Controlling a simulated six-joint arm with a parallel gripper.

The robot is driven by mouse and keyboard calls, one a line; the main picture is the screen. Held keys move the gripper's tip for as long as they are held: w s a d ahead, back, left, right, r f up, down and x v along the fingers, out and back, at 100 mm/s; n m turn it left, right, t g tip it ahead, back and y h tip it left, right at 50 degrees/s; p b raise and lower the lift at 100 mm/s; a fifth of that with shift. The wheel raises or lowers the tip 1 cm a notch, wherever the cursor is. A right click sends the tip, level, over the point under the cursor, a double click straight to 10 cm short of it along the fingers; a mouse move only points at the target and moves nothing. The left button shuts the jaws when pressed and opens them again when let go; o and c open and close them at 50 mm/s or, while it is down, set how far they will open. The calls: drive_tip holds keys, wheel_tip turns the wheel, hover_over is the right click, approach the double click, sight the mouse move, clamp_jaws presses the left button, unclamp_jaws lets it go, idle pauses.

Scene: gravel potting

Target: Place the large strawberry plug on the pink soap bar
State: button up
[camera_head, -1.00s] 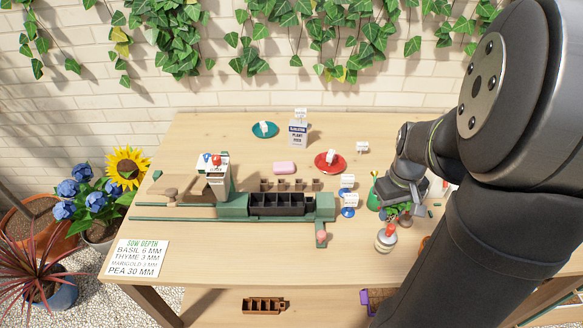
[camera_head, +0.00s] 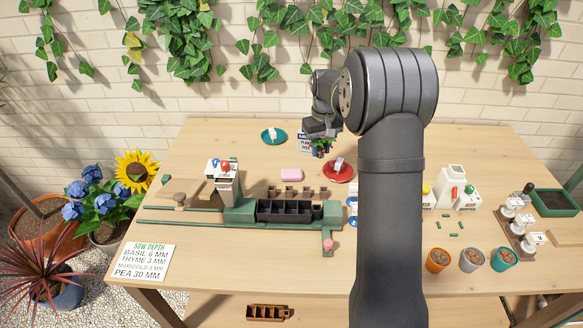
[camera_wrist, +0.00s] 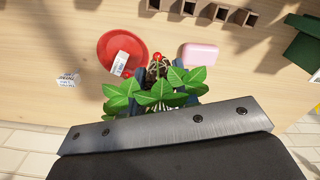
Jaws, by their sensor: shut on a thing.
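The pink soap bar (camera_head: 291,175) lies flat on the table left of the red dish, its top bare. It also shows in the wrist view (camera_wrist: 200,55), just to the right of the held plant. My gripper (camera_head: 319,146) is at the back of the table, above and behind the soap bar. It is shut on the strawberry plug (camera_wrist: 158,92), a leafy green plant with a small red berry. The plant shows small and dark in the head view (camera_head: 321,147).
A red dish (camera_head: 328,174) with a white label stands close to the right of the soap bar. A teal dish (camera_head: 265,137) and a plant food box (camera_head: 304,144) are near my gripper. Small brown pots (camera_head: 289,191) and the green tray machine (camera_head: 238,213) stand in front.

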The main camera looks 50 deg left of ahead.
hover_over(292, 172)
wheel_tip(292, 172, down, 6)
drive_tip(key=shift+r, duration=0.2)
drive_tip(key=shift+f, duration=2.05)
drive_tip(key=shift+f, duration=0.15)
drive_tip(key=o, duration=1)
drive_tip(key=shift+c, duration=0.2)
wheel_tip(292, 172, up, 12)
drive_tip(key=shift+r, duration=0.2)
